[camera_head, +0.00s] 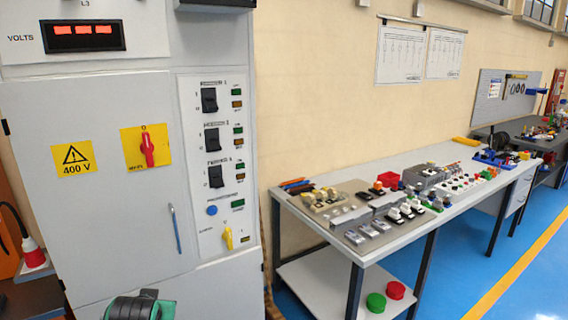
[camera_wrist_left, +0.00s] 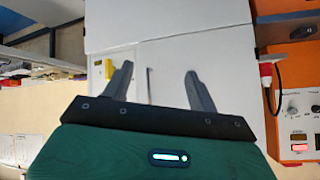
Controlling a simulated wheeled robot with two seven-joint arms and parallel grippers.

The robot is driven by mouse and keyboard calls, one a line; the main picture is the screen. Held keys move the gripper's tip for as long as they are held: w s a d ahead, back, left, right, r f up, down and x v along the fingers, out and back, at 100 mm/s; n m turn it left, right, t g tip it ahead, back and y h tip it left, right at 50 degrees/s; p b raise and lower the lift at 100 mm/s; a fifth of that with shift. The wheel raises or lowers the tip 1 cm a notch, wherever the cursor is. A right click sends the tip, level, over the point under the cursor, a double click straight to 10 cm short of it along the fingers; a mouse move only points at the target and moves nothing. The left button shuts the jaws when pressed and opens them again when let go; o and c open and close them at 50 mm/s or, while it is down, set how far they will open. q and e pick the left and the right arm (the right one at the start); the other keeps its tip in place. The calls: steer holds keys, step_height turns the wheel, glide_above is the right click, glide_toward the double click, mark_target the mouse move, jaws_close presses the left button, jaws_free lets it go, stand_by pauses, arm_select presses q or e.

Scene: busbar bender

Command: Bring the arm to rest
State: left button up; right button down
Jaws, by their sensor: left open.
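My left gripper (camera_wrist_left: 158,68) shows in the left wrist view with its two dark fingers spread apart and nothing between them. Beyond the fingers is the pale grey front of the electrical cabinet (camera_wrist_left: 150,38), with its slim door handle seen between them. In the head view a dark and green part of my left arm shows at the bottom edge, in front of the cabinet (camera_head: 85,215); the fingers cannot be made out there. The right gripper is not in view.
The cabinet carries a red rotary switch (camera_head: 148,149), several black switches and a yellow knob (camera_head: 228,238). To the right stands a workbench (camera_head: 425,160) covered with parts, over red and green round pieces (camera_head: 376,302). A red plug (camera_head: 33,254) is at the left. Blue floor lies open at right.

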arm_select(q)
steer(key=s+d+f+m+g+h, duration=0.1)
steer(key=s+d+f+g, duration=0.1)
steer(key=s+f, duration=0.6)
steer(key=s+d+f+m+g+h, duration=0.15)
steer(key=s+f, duration=0.25)
steer(key=s, duration=0.9)
steer(key=s+d+f+g+h, duration=0.1)
steer(key=s+d+f+g, duration=0.15)
steer(key=s+f, duration=0.6)
step_height(320, 180, down, 29)
steer(key=s+g, duration=0.1)
steer(key=s, duration=0.1)
steer(key=s+a+f+g, duration=0.1)
steer(key=s+a+f, duration=0.1)
steer(key=s+f, duration=1.7)
steer(key=shift+a+f+m, duration=0.35)
steer(key=shift+a, duration=0.05)
